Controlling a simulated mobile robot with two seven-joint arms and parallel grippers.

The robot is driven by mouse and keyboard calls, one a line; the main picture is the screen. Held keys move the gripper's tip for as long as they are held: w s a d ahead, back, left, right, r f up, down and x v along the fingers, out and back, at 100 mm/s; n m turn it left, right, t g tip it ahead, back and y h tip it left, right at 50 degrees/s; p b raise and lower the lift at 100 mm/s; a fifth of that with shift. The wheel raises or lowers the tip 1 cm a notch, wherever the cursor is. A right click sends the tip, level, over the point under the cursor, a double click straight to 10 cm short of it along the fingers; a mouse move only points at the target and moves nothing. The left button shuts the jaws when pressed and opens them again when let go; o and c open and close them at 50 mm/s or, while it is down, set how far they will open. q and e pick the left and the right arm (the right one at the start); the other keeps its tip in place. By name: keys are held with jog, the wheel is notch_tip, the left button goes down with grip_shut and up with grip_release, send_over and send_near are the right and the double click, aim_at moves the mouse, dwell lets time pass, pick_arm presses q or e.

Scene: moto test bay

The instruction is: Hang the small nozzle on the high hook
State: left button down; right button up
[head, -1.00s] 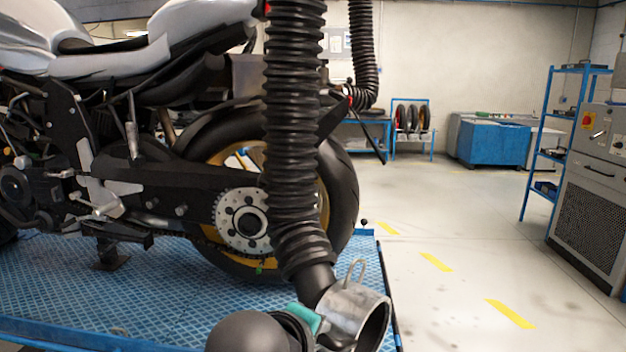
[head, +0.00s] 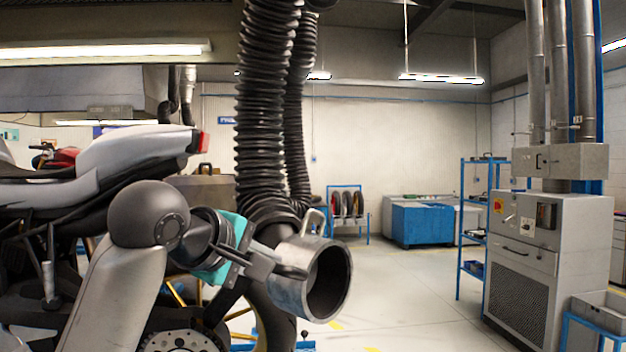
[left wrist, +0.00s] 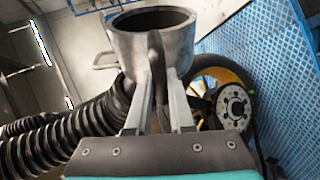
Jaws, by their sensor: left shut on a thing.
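The small nozzle (head: 292,280) is a grey metal cup with a wide open mouth and a wire loop on its upper side, joined to a ribbed black hose (head: 266,110). My left gripper (head: 290,270) is shut on the nozzle's wall, with its fingers against the metal. In the left wrist view the nozzle (left wrist: 152,45) sits between the fingertips, its loop to the left and the hose (left wrist: 75,130) at lower left. The nozzle's mouth faces right and toward me in the head view. I cannot make out the high hook. My right gripper is out of view.
A motorcycle (head: 120,160) stands at the left, close behind my left arm. A grey cabinet (head: 545,260) with metal pipes stands at the right, beside a blue shelf rack (head: 475,230). A blue bin (head: 422,224) stands at the back. The floor between is open.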

pick_arm(q)
jog(key=s+d+r+m+h+p, duration=0.1)
jog(key=d+r+p, duration=0.15)
jog(key=r, duration=0.85)
jog(key=s+d+r+m+h+p, duration=0.1)
jog(key=r+h+p, duration=0.15)
jog(key=r, duration=0.75)
jog(key=s+d+r+m+g+h+p, duration=0.1)
jog(key=s+r+p, duration=0.25)
jog(key=r, duration=0.65)
jog(key=s+d+r+h+p, duration=0.15)
jog(key=s+r, duration=0.25)
jog(key=r, duration=0.6)
jog(key=shift+y, duration=0.3)
jog(key=shift+s+d+f+p, duration=0.1)
jog(key=shift+s+d, duration=0.3)
jog(key=shift+d, duration=0.3)
jog(key=shift+s+d+r+p, duration=0.1)
jog(key=shift+s+d, duration=0.25)
jog(key=shift+d, duration=0.3)
jog(key=shift+s+d+f+p, duration=0.1)
jog(key=shift+s+d, duration=0.3)
jog(key=shift+d, duration=0.3)
